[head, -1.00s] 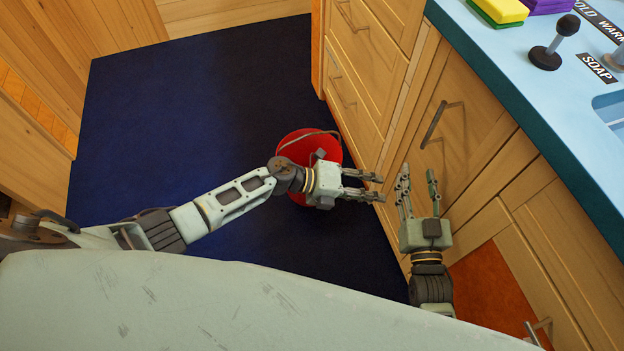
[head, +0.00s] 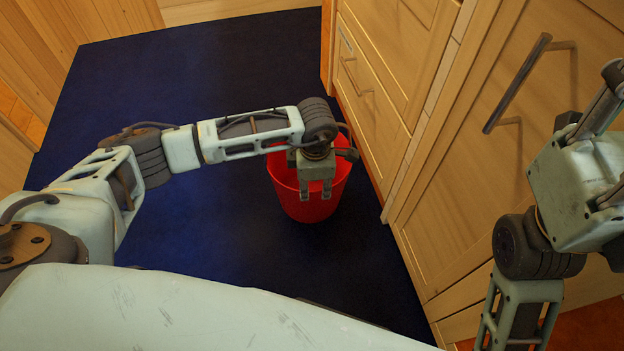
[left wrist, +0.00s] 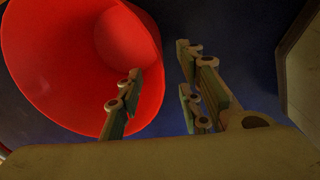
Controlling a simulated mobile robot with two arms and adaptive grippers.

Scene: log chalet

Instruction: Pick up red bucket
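The red bucket (head: 309,207) stands upright and open-topped on the dark blue floor beside the drawers. My left gripper (head: 316,191) points down at it and covers part of its rim. In the left wrist view the bucket (left wrist: 60,70) shows its smooth red inside at the upper left. My right gripper (head: 600,105) is raised at the right edge, partly cut off.
Wooden drawers (head: 385,75) and a cabinet door (head: 480,190) with a protruding metal handle (head: 518,85) stand right of the bucket. The blue floor (head: 190,80) is clear behind and left of it. Wooden walls (head: 45,55) bound the left side.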

